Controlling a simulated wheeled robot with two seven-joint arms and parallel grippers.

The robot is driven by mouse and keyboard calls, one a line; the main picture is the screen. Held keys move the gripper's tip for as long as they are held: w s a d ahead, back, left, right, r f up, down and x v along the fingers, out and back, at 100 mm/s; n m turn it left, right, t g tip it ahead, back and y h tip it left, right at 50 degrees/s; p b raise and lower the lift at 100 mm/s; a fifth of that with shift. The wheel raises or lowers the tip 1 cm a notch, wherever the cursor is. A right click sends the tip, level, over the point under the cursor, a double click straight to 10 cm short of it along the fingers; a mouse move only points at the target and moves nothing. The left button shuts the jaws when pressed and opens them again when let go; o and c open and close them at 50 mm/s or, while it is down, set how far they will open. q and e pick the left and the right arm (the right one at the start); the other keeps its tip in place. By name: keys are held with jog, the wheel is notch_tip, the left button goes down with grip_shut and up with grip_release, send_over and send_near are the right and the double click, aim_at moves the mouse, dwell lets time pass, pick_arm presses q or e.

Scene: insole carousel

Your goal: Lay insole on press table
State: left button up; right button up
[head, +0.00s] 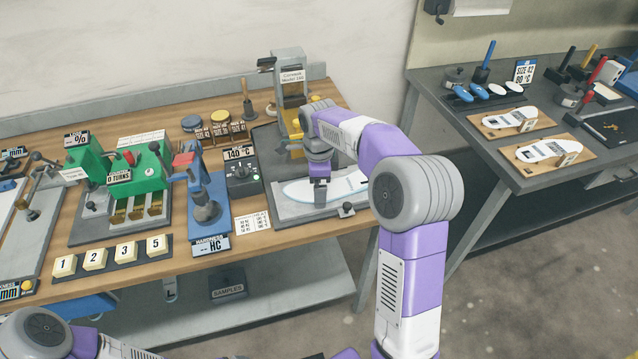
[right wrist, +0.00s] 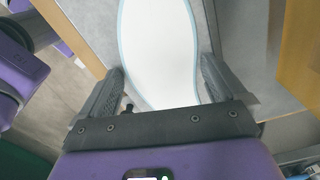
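A white insole (head: 298,191) with a pale blue edge lies flat over the grey plate (head: 290,212) of the press table at the right end of the wooden bench. My right gripper (head: 320,203) is low over the insole's middle in the head view and hides part of it. In the right wrist view, the fingers (right wrist: 162,72) are spread wide, one on each side of the insole (right wrist: 160,40). Whether a finger touches its edge is hard to tell. My left gripper is out of view; only a link of that arm shows at the bottom left.
The grey and yellow press (head: 289,95) stands behind the plate. A control box marked 140 °C (head: 243,175) and a blue hardness tester (head: 207,205) stand to the left. On the dark table at right, two wooden boards (head: 548,154) hold white insole shapes.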

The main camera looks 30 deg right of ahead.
notch_tip(320, 180, up, 12)
jog(key=p, duration=0.4)
jog(key=shift+r, duration=0.2)
jog(key=shift+p, duration=0.3)
